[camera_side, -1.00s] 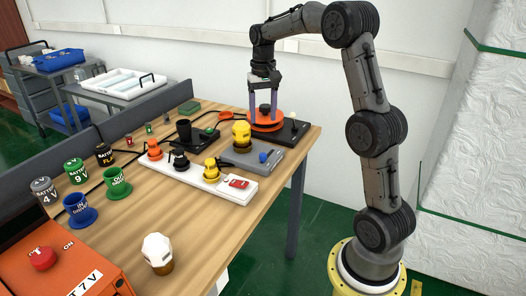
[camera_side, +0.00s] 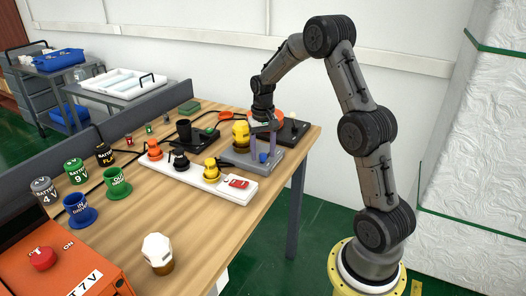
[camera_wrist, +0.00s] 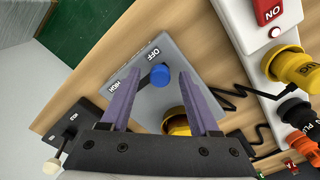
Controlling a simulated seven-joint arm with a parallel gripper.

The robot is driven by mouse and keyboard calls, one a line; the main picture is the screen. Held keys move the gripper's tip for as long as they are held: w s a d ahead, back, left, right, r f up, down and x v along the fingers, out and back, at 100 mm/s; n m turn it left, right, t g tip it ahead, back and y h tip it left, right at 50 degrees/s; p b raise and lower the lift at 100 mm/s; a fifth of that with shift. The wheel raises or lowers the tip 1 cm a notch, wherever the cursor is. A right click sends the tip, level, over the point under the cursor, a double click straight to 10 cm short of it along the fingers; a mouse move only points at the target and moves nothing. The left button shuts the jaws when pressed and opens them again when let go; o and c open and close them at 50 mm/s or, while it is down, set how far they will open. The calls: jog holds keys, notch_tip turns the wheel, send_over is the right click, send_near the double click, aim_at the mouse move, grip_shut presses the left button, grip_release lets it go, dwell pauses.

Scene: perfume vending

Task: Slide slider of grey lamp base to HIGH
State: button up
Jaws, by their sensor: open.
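The grey lamp base (camera_side: 240,158) sits near the table's right edge, with a yellow fitting (camera_side: 240,132) on top. In the wrist view its grey face (camera_wrist: 187,50) carries the words OFF and HIGH. Its blue slider knob (camera_wrist: 160,75) stands nearer OFF than HIGH. The knob also shows in the side view (camera_side: 263,157). My gripper (camera_wrist: 159,74) is open over the base, with its purple fingers on either side of the knob in the picture. I cannot tell whether the fingers touch the knob or how high they are above it.
A white power strip (camera_side: 240,195) with a red switch and several plugs lies in front of the base. A dark base (camera_side: 297,130) with a pale-tipped lever and an orange disc (camera_side: 279,115) stand behind. The table's front right is bare wood.

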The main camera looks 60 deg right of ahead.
grip_shut()
dwell(0.3)
dwell(1.1)
